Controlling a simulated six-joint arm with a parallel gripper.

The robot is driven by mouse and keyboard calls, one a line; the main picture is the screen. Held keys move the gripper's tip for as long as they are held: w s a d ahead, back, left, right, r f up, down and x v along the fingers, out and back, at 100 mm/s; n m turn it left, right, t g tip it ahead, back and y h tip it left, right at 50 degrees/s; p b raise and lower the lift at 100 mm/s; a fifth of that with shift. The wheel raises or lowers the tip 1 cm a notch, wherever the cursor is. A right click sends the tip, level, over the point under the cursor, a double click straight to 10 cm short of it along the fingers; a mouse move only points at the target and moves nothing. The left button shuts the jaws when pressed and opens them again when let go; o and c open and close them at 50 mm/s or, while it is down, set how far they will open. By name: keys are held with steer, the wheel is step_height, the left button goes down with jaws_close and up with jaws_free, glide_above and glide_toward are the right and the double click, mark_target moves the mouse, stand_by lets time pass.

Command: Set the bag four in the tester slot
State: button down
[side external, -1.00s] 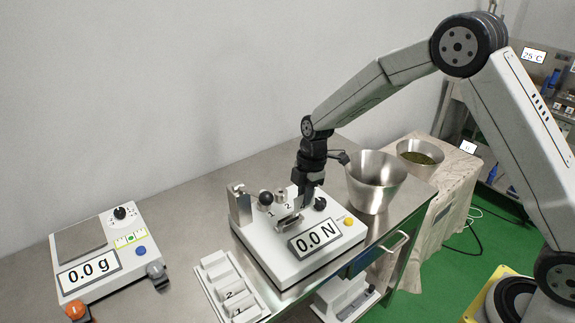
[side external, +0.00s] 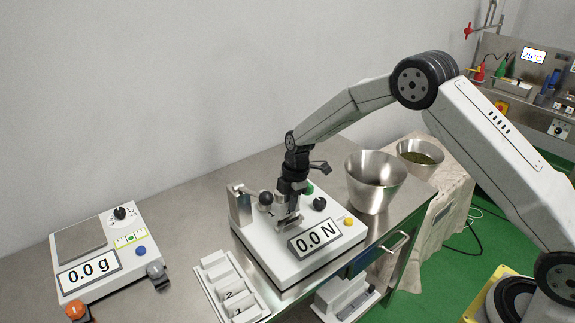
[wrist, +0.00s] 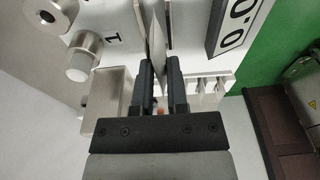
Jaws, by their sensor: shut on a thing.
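The tester (side external: 258,240) is a white box with a display reading 0.0 N, and it also shows in the wrist view (wrist: 112,12). Its slot (side external: 287,222) is a small metal holder on top. My gripper (side external: 287,214) points down just over the slot. In the wrist view my gripper (wrist: 161,62) is shut on a thin pale bag (wrist: 158,42), seen nearly edge-on between the dark fingers. The bag's far end reaches the slot area. I cannot tell whether it is inside the slot, or read a number on it.
A white compartment tray (side external: 207,284) lies in front of the tester. A scale (side external: 88,284) reading 0.0 g stands at the left. A metal bucket (side external: 375,185) stands close behind the tester at the right, with a bowl of green leaves (side external: 420,148) beyond.

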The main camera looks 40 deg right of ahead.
steer(key=shift+w+f, duration=0.15)
steer(key=shift+f, duration=1.55)
steer(key=shift+f, duration=0.2)
steer(key=c, duration=0.6)
jaws_free()
steer(key=shift+c, duration=0.2)
steer(key=shift+r, duration=0.25)
steer(key=r, duration=0.4)
steer(key=d+r, duration=0.1)
steer(key=r, duration=0.6)
steer(key=shift+d+r, duration=0.4)
